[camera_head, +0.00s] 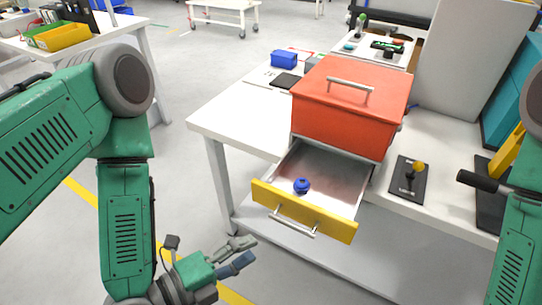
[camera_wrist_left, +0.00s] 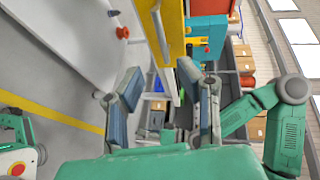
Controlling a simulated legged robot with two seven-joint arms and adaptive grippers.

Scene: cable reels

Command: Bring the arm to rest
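My left gripper (camera_head: 238,256) is in front of and below the open drawer in the head view, apart from the drawer handle. In the left wrist view its two fingers (camera_wrist_left: 165,95) stand wide apart with nothing between them. My left arm (camera_head: 125,215) comes in from the left and hangs down, bent at the elbow. Part of my right arm (camera_head: 518,245) shows at the right edge. Its gripper is not in view.
The yellow-fronted drawer (camera_head: 335,227) under the red box (camera_head: 350,110) is pulled out, with a blue knob-like object (camera_head: 302,186) inside. The white table (camera_head: 235,118) also bears a lever plate (camera_head: 407,181). Open floor lies left of the table.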

